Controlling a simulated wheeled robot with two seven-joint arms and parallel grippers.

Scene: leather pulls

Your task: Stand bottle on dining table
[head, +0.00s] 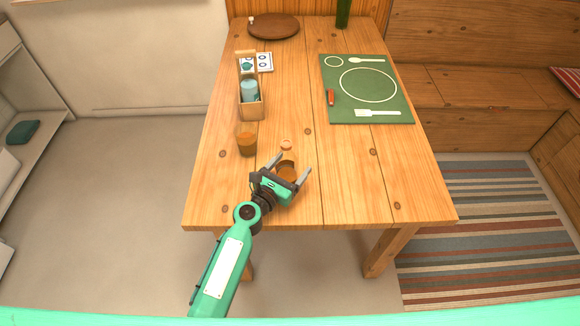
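My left gripper (290,168) is over the near part of the dining table (345,190). Its two fingers are spread apart and point away from me. A brown, rounded bottle or jar (287,170) shows between the fingers, partly hidden by the gripper. I cannot tell whether it touches either finger. A small pale round piece (286,144) shows just beyond it; I cannot tell whether the two are joined. A dark green bottle (342,14) stands at the table's far edge, its top cut off by the frame. My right gripper is not in view.
An amber cup (246,147) stands left of the gripper, with a wooden caddy (244,112) holding a blue-green container behind it. A round brown tray (273,27) lies at the back. A green placemat (397,112) lies at right, with an orange-red item (330,97). The near right tabletop is clear.

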